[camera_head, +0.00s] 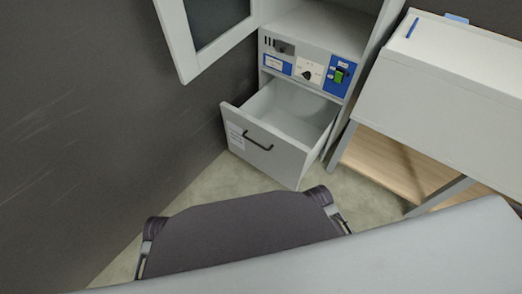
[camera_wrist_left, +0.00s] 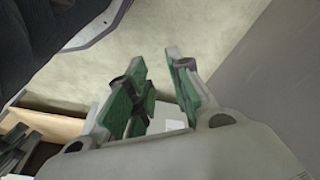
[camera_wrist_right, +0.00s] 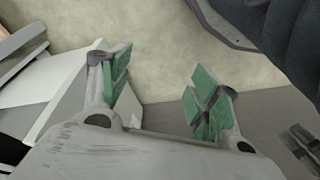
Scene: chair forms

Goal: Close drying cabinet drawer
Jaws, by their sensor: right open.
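The drying cabinet's drawer (camera_head: 268,140) is pulled out in the head view. Its light grey front has a dark bar handle (camera_head: 257,141) and a white label. The drawer looks empty. The cabinet (camera_head: 308,70) stands behind it. My left gripper (camera_wrist_left: 160,85) shows in the left wrist view, its green-padded fingers apart with nothing clearly between them. My right gripper (camera_wrist_right: 160,92) shows in the right wrist view, its fingers wide apart and empty. Neither gripper shows in the head view, and neither is seen touching the drawer.
The cabinet door (camera_head: 212,35) hangs open above left of the drawer. A control panel (camera_head: 308,70) sits above the drawer. A white-topped bench (camera_head: 440,80) with a wooden shelf stands at right. A dark wall (camera_head: 90,120) runs along the left. Floor (camera_head: 215,182) shows before the drawer.

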